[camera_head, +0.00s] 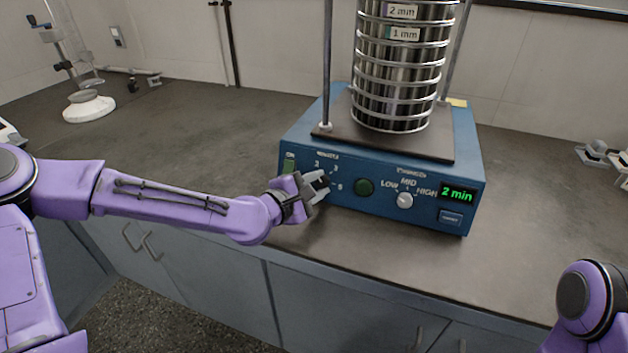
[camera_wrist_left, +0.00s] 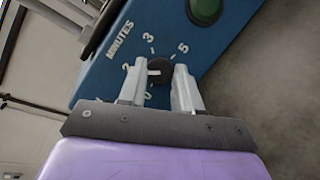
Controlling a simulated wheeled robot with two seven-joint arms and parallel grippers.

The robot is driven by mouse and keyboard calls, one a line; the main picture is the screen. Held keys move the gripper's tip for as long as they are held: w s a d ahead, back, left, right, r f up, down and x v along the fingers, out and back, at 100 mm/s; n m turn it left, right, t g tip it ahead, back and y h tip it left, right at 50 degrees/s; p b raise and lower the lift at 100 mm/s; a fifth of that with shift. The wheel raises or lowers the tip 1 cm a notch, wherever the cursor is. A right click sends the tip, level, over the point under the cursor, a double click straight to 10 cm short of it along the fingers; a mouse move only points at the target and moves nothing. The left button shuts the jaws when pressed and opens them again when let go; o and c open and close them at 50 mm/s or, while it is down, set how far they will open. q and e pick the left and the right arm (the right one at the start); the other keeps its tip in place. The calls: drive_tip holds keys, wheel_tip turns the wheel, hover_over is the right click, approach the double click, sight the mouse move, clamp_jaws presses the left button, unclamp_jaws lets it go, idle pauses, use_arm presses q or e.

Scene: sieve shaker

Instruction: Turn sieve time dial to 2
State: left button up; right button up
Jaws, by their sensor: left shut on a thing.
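The blue sieve shaker (camera_head: 420,205) stands on the bench with a stack of metal sieves (camera_head: 400,70) on top. Its display (camera_head: 458,195) reads "2 min". My left gripper (camera_head: 322,184) is at the front panel's left part, over the minutes dial, and hides most of it in the head view. In the left wrist view the black time dial (camera_wrist_left: 157,71) sits between the two fingers of the left gripper (camera_wrist_left: 158,82), which are shut on it. The numbers 2, 3 and 5 show around it. The dial's light mark points roughly toward the 2. My right gripper is not in view.
A green button (camera_head: 364,187) and the speed knob (camera_head: 405,200) marked LOW, MID, HIGH are right of the dial. A green switch (camera_head: 289,164) is at its left. A stand with a white base (camera_head: 88,108) is at the back left. The bench to the left is mostly clear.

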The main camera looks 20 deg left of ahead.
use_arm(q)
drive_tip(key=shift+f, duration=0.1)
idle(0.4)
drive_tip(key=o, duration=1)
drive_tip(key=shift+o, duration=0.2)
drive_tip(key=shift+s+a+r, duration=0.2)
drive_tip(key=shift+s, duration=0.2)
drive_tip(key=p+v, duration=0.8)
drive_tip(key=v, duration=0.1)
drive_tip(key=shift+s, duration=0.35)
